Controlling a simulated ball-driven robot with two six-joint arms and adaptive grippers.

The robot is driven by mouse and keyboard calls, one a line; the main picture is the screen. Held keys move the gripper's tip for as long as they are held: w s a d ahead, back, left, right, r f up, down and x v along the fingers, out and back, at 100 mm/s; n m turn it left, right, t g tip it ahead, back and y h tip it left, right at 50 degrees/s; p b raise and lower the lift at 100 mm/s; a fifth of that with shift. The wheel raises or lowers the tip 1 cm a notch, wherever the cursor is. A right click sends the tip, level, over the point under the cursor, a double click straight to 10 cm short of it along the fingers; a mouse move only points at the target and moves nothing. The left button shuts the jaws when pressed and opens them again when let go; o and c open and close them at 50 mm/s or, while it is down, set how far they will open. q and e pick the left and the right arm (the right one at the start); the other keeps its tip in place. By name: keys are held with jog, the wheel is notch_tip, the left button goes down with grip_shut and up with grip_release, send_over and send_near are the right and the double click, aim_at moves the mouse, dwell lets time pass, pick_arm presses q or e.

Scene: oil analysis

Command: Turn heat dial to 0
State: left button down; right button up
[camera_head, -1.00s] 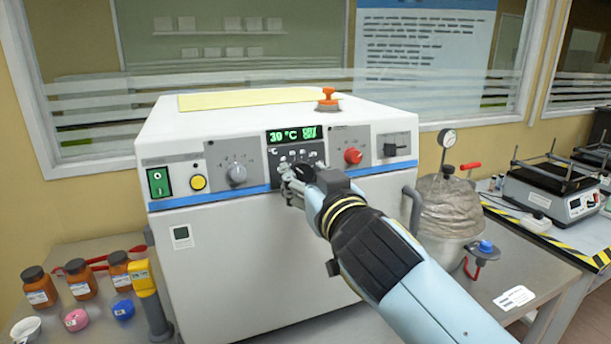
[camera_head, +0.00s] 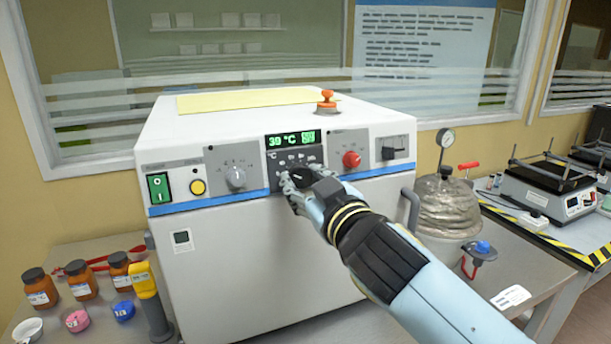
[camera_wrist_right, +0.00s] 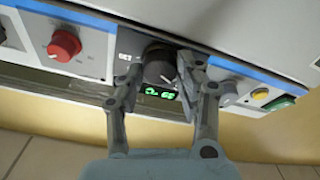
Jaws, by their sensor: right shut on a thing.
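The heat dial is a black knob with a light pointer line, under the green display (camera_head: 293,139) on the front panel of the white oven (camera_head: 240,250). The display reads about 39 °C in the head view. My right gripper (camera_head: 297,184) is at the dial and covers much of it there. In the right wrist view the dial (camera_wrist_right: 160,66) sits between the two fingers of my right gripper (camera_wrist_right: 158,75), which are shut on it. The display (camera_wrist_right: 158,91) shows upside down in that view. My left gripper is out of view.
A grey knob (camera_head: 236,177) and a red knob (camera_head: 351,159) flank the dial. A green switch (camera_head: 158,188) and yellow button (camera_head: 198,187) are farther left. Brown bottles (camera_head: 82,280) stand at left. A pressure vessel with gauge (camera_head: 446,138) stands at right.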

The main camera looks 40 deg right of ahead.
jog(key=shift+n+y+p, duration=0.5)
jog(key=shift+n+p, duration=0.2)
jog(key=shift+n, duration=0.7)
jog(key=o, duration=1.2)
jog(key=shift+c, duration=0.2)
jog(key=shift+s, duration=0.1)
jog(key=s+a, duration=0.2)
jog(key=s, duration=0.9)
jog(key=shift+s, duration=0.4)
